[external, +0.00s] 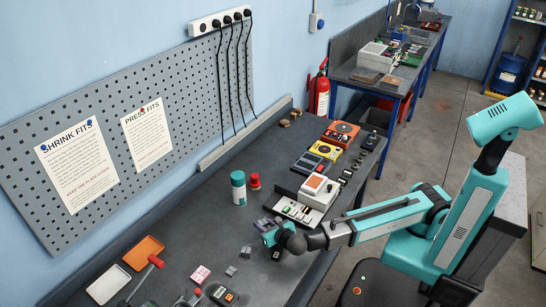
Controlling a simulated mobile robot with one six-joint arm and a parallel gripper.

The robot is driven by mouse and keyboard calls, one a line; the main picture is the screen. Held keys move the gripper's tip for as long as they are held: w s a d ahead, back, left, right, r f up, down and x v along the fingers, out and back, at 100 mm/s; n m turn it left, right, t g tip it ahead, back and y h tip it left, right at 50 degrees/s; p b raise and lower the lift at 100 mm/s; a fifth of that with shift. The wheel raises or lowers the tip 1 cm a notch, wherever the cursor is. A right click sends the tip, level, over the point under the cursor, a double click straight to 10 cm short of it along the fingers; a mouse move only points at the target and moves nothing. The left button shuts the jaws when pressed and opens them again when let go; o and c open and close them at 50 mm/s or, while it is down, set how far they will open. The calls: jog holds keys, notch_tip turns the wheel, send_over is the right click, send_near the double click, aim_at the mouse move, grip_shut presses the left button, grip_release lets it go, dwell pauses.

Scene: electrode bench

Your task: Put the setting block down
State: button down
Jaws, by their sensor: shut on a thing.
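My gripper (265,227) is low over the middle of the dark bench (195,240), just left of the white instrument. Its jaws are shut on a small block, which I take to be the setting block; the hand and fingers hide most of it. I cannot tell whether the block touches the bench top. Two small grey blocks (238,261) lie on the bench to the lower left of the gripper. A small dark piece (277,254) is just below the hand.
A white instrument with an orange top (318,190) stands close to the right of the gripper. A teal-and-white bottle (239,188) and a red-capped container (254,181) stand behind it.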

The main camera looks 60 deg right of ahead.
jog(key=shift+f+p, duration=0.35)
jog(key=shift+f, duration=1.35)
jog(key=shift+f, duration=0.1)
jog(key=c, duration=1.4)
grip_release()
jog(key=shift+f, duration=0.1)
jog(key=shift+s+r, duration=0.1)
jog(key=shift+r, duration=0.1)
jog(key=b+v, duration=0.1)
jog(key=v, duration=1.1)
